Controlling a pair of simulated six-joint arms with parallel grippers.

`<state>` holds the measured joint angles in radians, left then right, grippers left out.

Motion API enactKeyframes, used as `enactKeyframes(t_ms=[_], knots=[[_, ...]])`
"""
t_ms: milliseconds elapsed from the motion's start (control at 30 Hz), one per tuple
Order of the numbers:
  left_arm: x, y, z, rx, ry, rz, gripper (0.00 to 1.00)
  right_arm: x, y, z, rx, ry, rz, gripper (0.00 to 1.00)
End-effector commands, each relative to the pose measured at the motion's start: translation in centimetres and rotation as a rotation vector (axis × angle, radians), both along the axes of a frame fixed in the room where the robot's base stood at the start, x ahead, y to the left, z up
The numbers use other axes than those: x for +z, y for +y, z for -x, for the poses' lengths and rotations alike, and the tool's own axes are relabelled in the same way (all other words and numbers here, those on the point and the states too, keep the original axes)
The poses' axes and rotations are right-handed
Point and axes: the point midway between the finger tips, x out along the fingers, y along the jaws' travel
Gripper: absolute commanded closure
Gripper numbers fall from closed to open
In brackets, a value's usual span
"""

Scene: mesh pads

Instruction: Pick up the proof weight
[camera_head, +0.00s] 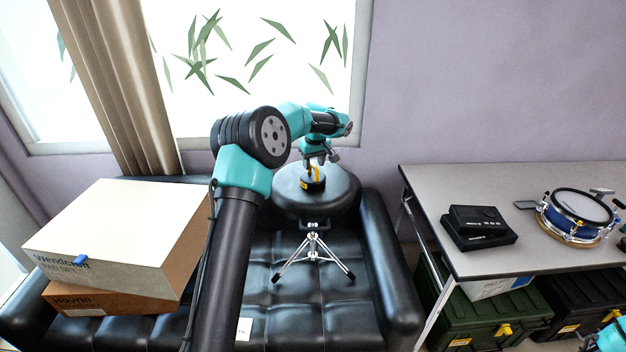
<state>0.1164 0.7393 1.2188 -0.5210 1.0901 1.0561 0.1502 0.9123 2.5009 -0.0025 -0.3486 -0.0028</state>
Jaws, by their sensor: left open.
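The proof weight (312,183) is a small black block with a yellow handle on top. It stands upright on the round black seat of a drum stool (340,198). My left gripper (318,161) is open and points down right above the weight, at its yellow handle. At this size I cannot tell whether the fingers touch the handle or straddle it. My left arm comes up from the bottom and hides part of the sofa. A bit of teal at the lower right edge may be my right arm; its gripper does not show.
The stool's tripod legs (313,254) rest on a black sofa (378,262). Stacked boxes (118,240) stand at left. A grey table (440,185) at right holds a black device (477,222) and a blue drum (577,213).

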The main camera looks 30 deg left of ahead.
Motion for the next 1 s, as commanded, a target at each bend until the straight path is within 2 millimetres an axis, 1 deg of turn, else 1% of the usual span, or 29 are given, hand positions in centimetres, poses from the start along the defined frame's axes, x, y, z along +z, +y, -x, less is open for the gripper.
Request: enactKeyframes(t_ms=[33,100,200,667,767,1000], knots=[[-0.8,0.1,0.0,0.0,0.004,0.0,0.54,0.0,0.0,0.0,0.0,0.0,0.0,0.58],[-1.6,0.2,-0.1,0.0,0.002,0.0,0.54,0.0,0.0,0.0,0.0,0.0,0.0,0.58],[-2.2,0.3,-0.2,0.0,0.001,-0.001,0.54,0.0,0.0,0.0,0.0,0.0,0.0,0.58],[-2.3,0.3,-0.2,0.001,0.0,0.0,0.54,0.0,0.0,0.0,0.0,0.0,0.0,0.58],[-2.2,0.3,-0.2,0.001,0.0,0.0,0.61,0.0,0.0,0.0,0.0,0.0,0.0,0.58],[-2.2,0.3,-0.2,0.001,0.0,0.0,0.84,0.0,0.0,0.0,0.0,0.0,0.0,0.58]])
